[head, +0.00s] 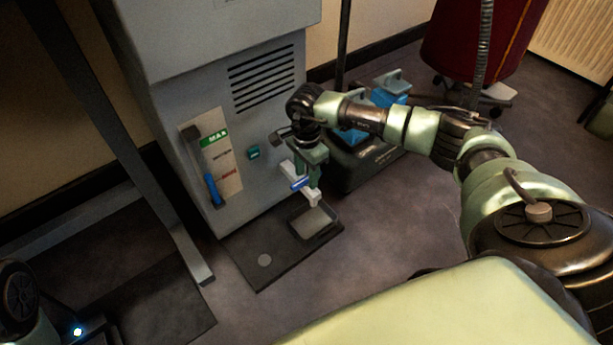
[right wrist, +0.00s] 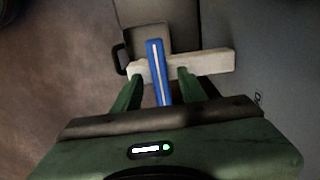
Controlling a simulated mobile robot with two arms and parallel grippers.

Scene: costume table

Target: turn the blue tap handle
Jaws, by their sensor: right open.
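The blue tap handle (head: 300,184) sits on a pale tap body (head: 314,199) on the front of the grey machine (head: 225,75). My right gripper (head: 308,180) is over the tap, pointing down. In the right wrist view, the blue handle (right wrist: 155,58) is a long bar with a light stripe, crossing over the pale tap body (right wrist: 212,62). The two green fingers of my right gripper (right wrist: 158,74) are open, one on each side of the handle, with gaps visible. In the head view the fingers partly hide the tap. My left gripper is not in view.
A dark drip tray (head: 252,275) with a small grey container (head: 312,222) lies below the tap. A level gauge with a blue column (head: 211,188) and a teal button (head: 253,152) are on the machine's front. A dark crate with blue items (head: 372,160) stands behind my right arm.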

